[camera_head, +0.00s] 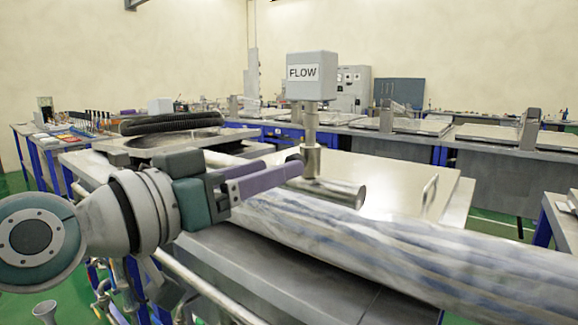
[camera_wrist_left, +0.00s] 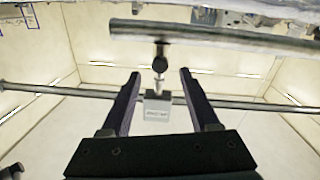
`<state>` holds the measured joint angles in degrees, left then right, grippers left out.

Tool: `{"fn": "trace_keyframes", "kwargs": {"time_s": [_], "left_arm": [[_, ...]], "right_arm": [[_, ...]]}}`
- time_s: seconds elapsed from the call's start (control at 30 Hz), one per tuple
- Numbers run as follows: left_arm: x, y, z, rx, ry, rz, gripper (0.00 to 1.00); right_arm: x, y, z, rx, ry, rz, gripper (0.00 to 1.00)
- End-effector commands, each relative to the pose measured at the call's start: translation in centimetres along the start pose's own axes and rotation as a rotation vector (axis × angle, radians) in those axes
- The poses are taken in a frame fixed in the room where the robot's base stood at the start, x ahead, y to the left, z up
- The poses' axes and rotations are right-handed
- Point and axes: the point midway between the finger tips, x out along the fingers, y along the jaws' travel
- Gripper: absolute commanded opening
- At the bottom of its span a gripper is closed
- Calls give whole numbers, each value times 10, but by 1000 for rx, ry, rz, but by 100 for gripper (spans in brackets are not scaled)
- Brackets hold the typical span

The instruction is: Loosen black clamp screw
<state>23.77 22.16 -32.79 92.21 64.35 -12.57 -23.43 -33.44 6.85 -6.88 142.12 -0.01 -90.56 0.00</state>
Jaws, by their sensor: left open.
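The black clamp screw (camera_wrist_left: 160,62) appears in the left wrist view as a small dark knob on a short stem, below a metal bar. My left gripper (camera_wrist_left: 160,76) is open, with one dark finger on each side of the knob and a gap to both. In the head view my left gripper (camera_head: 297,168) comes in from the left, its fingertips close to the metal post under the FLOW box (camera_head: 312,76). The clamp screw cannot be made out there. The FLOW box also shows upside down in the left wrist view (camera_wrist_left: 157,107). My right gripper is not in view.
A horizontal metal cylinder (camera_head: 335,192) lies at the foot of the post. A long streaked grey-white round body (camera_head: 400,250) fills the front right. A flat metal bench top (camera_head: 385,175) with a handle (camera_head: 430,192) lies behind it. A black hose (camera_head: 185,121) rests at the back left.

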Motion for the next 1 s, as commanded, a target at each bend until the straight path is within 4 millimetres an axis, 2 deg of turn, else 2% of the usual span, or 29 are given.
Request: {"fn": "trace_keyframes", "kwargs": {"time_s": [0.03, 0.2, 0.57, 1.0], "left_arm": [[9, 1, 0, 1, 1, 2, 62], [26, 0, 1, 1, 1, 1, 62], [30, 1, 1, 1, -1, 1, 61], [30, 1, 1, 1, -1, 1, 11]], "right_arm": [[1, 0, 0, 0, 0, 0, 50], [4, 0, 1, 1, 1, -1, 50], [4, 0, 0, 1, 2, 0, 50], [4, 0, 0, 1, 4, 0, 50]]}}
